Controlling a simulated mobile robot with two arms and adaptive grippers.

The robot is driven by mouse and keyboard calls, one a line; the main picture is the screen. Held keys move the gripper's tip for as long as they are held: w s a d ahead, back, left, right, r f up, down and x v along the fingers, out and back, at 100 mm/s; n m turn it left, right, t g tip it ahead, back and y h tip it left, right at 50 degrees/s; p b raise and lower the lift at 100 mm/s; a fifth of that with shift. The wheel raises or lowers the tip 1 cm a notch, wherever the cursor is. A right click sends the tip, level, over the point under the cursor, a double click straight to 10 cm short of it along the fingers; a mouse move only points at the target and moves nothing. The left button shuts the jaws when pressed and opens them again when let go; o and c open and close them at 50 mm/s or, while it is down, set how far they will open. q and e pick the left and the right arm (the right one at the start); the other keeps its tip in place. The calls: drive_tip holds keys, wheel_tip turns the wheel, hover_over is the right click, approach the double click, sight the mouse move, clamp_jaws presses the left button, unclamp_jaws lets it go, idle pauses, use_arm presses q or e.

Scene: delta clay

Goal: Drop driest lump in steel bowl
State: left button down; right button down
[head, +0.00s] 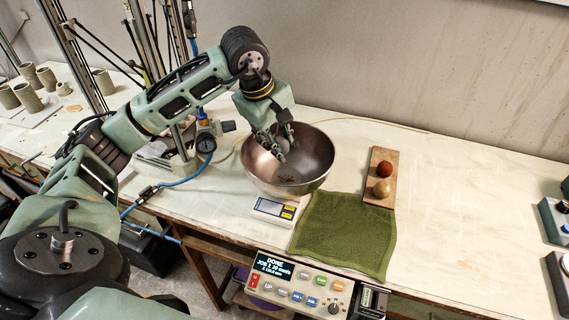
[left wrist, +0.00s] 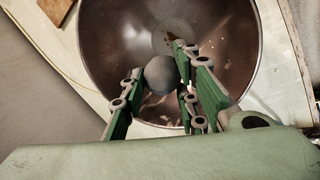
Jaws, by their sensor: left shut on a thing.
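The steel bowl (head: 312,168) stands on the table, by a small scale at its front. My left gripper (head: 278,150) reaches down into the bowl's opening from the upper left. In the left wrist view the left gripper (left wrist: 155,85) is shut on a grey lump (left wrist: 160,74), held over the bowl (left wrist: 110,45). The grey lump cannot be made out in the head view. A red-brown lump (head: 384,169) and a tan lump (head: 382,188) sit on a wooden board (head: 377,204) right of the bowl. My right gripper is out of view.
A green cloth (head: 345,235) lies in front of the bowl and board. The small scale (head: 273,211) is at the bowl's front left. A control panel (head: 300,285) is at the table's front edge. A gauge (head: 206,143) with blue hose stands left.

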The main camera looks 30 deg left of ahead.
use_arm(q)
drive_tip(key=c, duration=1.3)
unclamp_jaws()
drive_tip(key=shift+o, duration=0.2)
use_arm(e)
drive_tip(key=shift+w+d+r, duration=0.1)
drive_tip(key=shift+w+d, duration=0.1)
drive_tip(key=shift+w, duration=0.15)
use_arm(q)
drive_tip(key=v, duration=1.2)
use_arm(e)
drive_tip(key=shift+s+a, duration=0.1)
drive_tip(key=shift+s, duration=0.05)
